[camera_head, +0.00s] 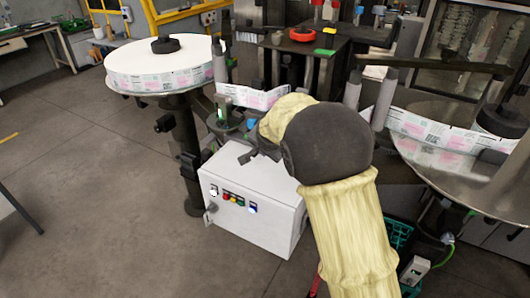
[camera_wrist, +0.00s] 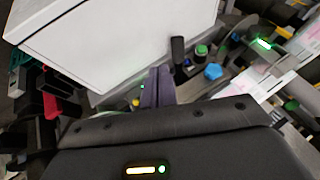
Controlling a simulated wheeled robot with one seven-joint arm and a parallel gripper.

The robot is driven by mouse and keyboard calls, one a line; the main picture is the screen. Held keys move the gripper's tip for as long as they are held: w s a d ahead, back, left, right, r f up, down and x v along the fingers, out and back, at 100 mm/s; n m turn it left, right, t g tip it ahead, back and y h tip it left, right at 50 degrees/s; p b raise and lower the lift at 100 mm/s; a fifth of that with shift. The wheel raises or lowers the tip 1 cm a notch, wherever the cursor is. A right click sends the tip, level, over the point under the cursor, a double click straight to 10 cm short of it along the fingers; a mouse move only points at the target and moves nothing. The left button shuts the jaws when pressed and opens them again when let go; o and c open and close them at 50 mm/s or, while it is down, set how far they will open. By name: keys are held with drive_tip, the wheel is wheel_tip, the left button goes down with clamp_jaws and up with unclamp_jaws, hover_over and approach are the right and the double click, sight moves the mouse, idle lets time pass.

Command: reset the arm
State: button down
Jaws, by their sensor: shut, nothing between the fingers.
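My arm, in a pale yellow sleeve with a dark joint cover, reaches up the middle of the head view. My gripper (camera_wrist: 157,74) shows in the wrist view as two dark fingers side by side, shut with nothing held. It is beside the white control box (camera_wrist: 115,35), apart from or touching it I cannot tell. In the head view the white control box (camera_head: 255,205) has a row of coloured buttons on its front. The gripper is mostly hidden there behind my own arm.
A label reel (camera_head: 160,67) lies on a stand at the left. A second reel disc (camera_head: 455,160) is at the right, with the label strip (camera_head: 250,97) between them. A red bowl (camera_head: 302,35) stands on a dark table behind. A teal crate (camera_head: 400,236) is low right.

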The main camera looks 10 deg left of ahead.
drive_tip(key=shift+w, duration=0.15)
drive_tip(key=s+d+n+g+h, duration=0.1)
drive_tip(key=s+d, duration=0.3)
drive_tip(key=d, duration=0.4)
drive_tip(key=s+d+g, duration=0.1)
drive_tip(key=s+d, duration=0.4)
drive_tip(key=d, duration=0.4)
drive_tip(key=s+d+f+n+g, duration=0.1)
drive_tip(key=s+d+n, duration=0.1)
drive_tip(key=s+d, duration=0.4)
drive_tip(key=s+d+f+n+g+h, duration=0.1)
drive_tip(key=s+d, duration=0.4)
drive_tip(key=s, duration=0.8)
drive_tip(key=shift+d+f+n+h, duration=0.3)
drive_tip(key=shift+d+f+n, duration=0.1)
drive_tip(key=shift+f, duration=0.15)
